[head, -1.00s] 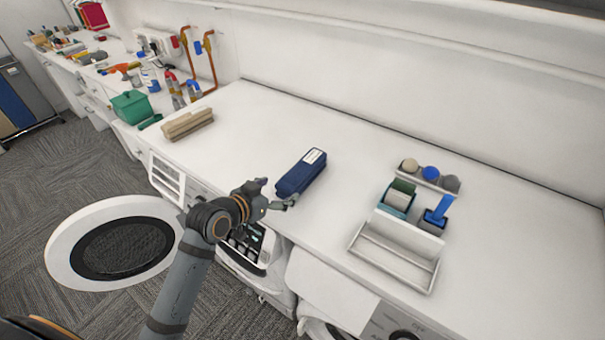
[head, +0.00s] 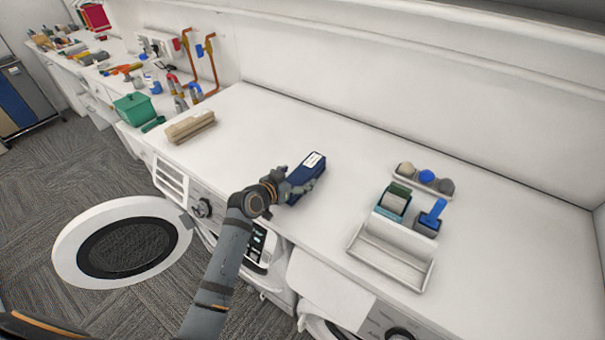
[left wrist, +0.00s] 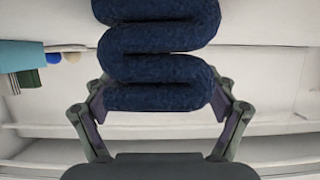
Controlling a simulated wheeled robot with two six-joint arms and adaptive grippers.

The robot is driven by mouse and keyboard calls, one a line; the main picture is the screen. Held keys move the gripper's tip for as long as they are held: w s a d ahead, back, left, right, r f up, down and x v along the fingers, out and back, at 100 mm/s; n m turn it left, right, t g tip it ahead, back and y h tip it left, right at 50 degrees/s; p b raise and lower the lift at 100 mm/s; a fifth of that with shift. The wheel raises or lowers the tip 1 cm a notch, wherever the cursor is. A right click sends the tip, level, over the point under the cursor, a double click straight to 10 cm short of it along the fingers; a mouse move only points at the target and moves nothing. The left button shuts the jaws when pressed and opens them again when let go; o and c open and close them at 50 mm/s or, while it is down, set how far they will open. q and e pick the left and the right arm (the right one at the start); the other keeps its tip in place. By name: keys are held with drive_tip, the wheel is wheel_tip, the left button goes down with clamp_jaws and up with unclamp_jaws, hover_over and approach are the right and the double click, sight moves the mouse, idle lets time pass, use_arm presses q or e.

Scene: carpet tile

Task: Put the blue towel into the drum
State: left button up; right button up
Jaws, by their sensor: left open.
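The round white door (head: 66,240) of a front-loading machine stands open at the left. The drum itself is hidden below the counter edge. My right gripper is out of view.
A white tray (head: 390,272), a blue-handled brush (head: 430,218) and several balls (head: 426,176) are at the right. The counter (head: 260,135) behind the towel is clear.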

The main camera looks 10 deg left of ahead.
use_arm(q)
drive_tip(key=shift+w+d+f, duration=0.25)
drive_tip(key=shift+w, duration=0.3)
drive_tip(key=shift+s, duration=0.2)
drive_tip(key=c, duration=0.3)
drive_tip(key=shift+w+r, duration=0.1)
drive_tip(key=c, duration=1.4)
